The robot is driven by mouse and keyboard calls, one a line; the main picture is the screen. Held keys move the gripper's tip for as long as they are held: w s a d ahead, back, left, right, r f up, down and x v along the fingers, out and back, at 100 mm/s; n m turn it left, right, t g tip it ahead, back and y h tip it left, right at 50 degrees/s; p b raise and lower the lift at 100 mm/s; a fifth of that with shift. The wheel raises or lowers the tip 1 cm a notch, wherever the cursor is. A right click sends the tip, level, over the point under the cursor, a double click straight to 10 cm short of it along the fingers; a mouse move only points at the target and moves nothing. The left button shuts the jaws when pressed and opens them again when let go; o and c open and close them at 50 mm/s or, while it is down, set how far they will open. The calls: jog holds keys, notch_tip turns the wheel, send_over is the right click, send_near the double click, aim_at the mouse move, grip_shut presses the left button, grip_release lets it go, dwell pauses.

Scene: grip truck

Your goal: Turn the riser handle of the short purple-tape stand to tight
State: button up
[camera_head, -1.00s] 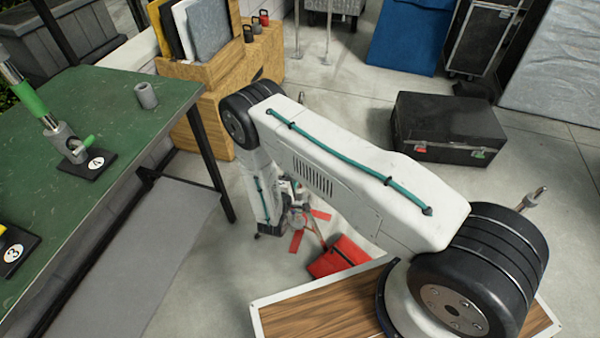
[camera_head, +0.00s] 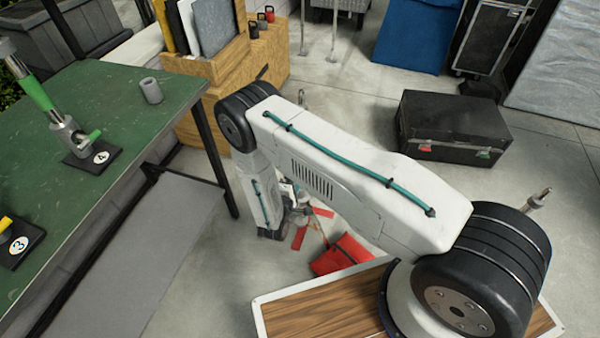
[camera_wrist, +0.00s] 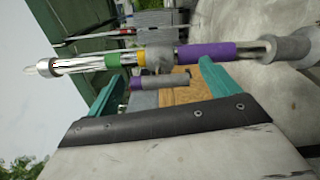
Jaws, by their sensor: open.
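In the wrist view a stand's pole lies across the picture, with a wide purple tape band (camera_wrist: 207,52) and narrower green and yellow bands. A grey clamp knuckle (camera_wrist: 157,57) sits on the pole. A short grey handle (camera_wrist: 165,82) with a purple ring shows just below the knuckle, in the gap between my fingers as seen here. My gripper (camera_wrist: 160,88) is open, with one teal finger on each side. I cannot tell whether either finger touches the handle. In the head view my arm hides most of the gripper area; the purple tape does not show there.
A black case (camera_head: 452,128) stands at the right.

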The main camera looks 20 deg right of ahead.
jog(key=v, duration=0.5)
jog(key=shift+s+a, duration=0.1)
jog(key=shift+s, duration=0.15)
